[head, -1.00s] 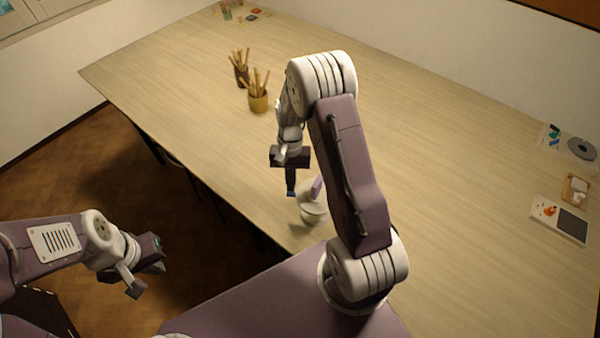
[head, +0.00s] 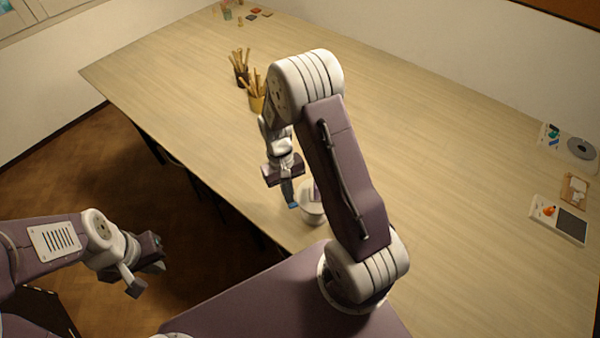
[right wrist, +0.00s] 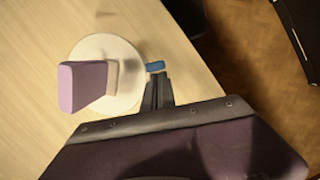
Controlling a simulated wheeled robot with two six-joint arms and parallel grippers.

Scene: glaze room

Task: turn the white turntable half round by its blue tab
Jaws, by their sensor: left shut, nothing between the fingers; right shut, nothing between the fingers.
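The white turntable (head: 312,215) stands near the table's front edge, partly hidden by my right arm in the head view. In the right wrist view it is a round white disc (right wrist: 118,52) with a lilac block (right wrist: 82,86) and a beige piece (right wrist: 112,78) on it. Its blue tab (right wrist: 155,66) sticks out from the rim. My right gripper (right wrist: 158,80) is shut and empty, its fingertips right beside the tab; I cannot tell whether they touch. It also shows in the head view (head: 288,192). My left gripper (head: 148,270) is shut and empty, off the table.
Two pots of wooden tools (head: 242,75) (head: 257,103) stand further back. A card with an orange shape (head: 558,218), a small tray (head: 575,188) and a grey disc (head: 580,148) lie at the right. The middle of the table is clear.

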